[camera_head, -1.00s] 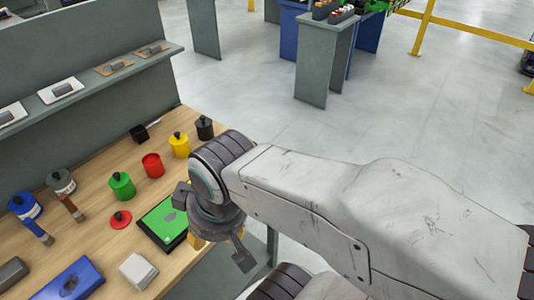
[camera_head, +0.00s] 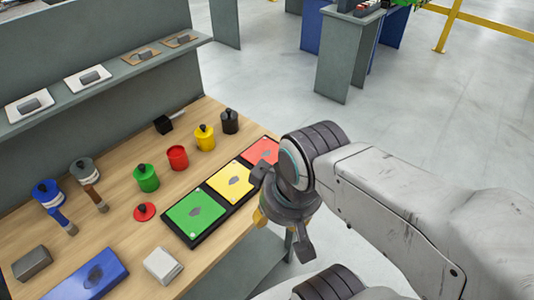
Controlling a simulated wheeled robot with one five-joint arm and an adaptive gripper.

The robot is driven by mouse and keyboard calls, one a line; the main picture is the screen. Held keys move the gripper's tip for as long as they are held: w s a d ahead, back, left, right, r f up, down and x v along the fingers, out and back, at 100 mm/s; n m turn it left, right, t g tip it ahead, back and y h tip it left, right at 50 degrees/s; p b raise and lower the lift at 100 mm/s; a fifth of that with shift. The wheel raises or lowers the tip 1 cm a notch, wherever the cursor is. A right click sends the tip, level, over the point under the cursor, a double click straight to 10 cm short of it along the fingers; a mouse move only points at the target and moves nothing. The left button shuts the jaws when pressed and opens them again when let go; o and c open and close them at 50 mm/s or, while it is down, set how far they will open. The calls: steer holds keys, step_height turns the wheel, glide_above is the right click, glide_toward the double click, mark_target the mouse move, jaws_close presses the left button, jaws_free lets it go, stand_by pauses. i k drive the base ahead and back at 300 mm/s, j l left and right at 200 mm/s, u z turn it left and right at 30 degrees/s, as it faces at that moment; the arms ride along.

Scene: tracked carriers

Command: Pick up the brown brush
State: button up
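The brown brush (camera_head: 94,196) lies on the wooden table at the left, its brown handle beside the grey pot (camera_head: 85,171). I cannot tell whether they touch. A blue brush (camera_head: 62,220) lies to its left, near the blue pot (camera_head: 47,192). My gripper (camera_head: 284,210) hangs over the table's right edge, near the red pad, well to the right of the brown brush. Its dark fingers are spread apart, and I see nothing held between them.
Green (camera_head: 146,178), red (camera_head: 177,158), yellow (camera_head: 205,138) and black (camera_head: 230,122) pots stand along the table (camera_head: 120,225). A tray with green (camera_head: 194,216), yellow (camera_head: 231,183) and red (camera_head: 264,152) pads lies at its right edge. A grey shelf (camera_head: 100,82) rises behind.

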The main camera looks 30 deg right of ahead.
mark_target(98, 202)
steer(key=j+u, duration=0.45)
steer(key=u, duration=0.25)
steer(key=i+j+u, duration=0.15)
steer(key=u, duration=0.25)
